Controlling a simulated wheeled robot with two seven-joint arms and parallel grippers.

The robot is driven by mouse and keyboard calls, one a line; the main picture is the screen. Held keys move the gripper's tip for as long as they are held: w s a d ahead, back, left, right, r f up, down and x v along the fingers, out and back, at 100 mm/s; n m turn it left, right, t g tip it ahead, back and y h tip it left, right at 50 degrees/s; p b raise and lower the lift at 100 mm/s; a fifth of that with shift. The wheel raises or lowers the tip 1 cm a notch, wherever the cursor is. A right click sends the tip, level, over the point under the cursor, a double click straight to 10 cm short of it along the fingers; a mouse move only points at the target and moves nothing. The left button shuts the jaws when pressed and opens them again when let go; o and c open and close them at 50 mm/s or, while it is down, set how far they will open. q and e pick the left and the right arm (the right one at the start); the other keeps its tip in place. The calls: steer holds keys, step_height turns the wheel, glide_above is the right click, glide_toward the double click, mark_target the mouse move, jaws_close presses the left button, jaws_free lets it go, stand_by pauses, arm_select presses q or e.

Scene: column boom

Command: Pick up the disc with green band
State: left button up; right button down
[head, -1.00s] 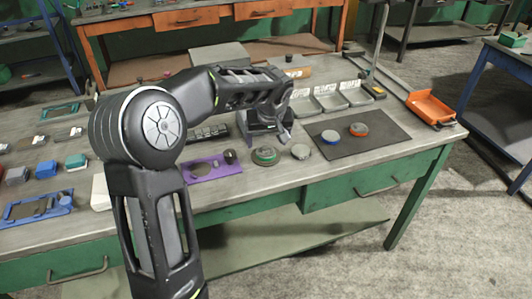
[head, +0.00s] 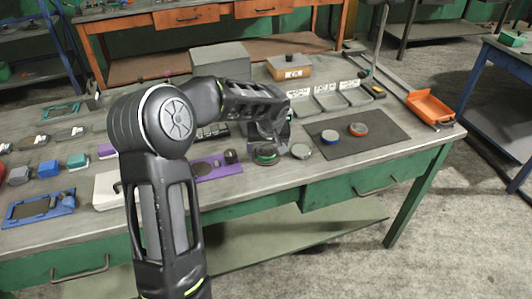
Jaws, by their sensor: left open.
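The disc with green band (head: 266,158) lies near the front edge of the workbench, just right of a purple plate (head: 207,170). My left gripper (head: 268,142) is open and points down right over this disc, hiding its far part. I cannot tell whether the fingers touch it. A plain grey disc (head: 301,152) lies close on its right. A disc with a blue band (head: 330,137) and one with an orange-red band (head: 358,129) lie on a dark mat. My right gripper is out of view.
The dark mat (head: 384,140) covers the bench's right part. Grey trays (head: 330,102) and an orange bin (head: 430,107) stand behind and right. A wooden box (head: 289,67) and a grey box (head: 220,57) are farther back. A blue tray (head: 40,208) lies at left.

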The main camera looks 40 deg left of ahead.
arm_select(q)
jaws_close()
stand_by(0.8)
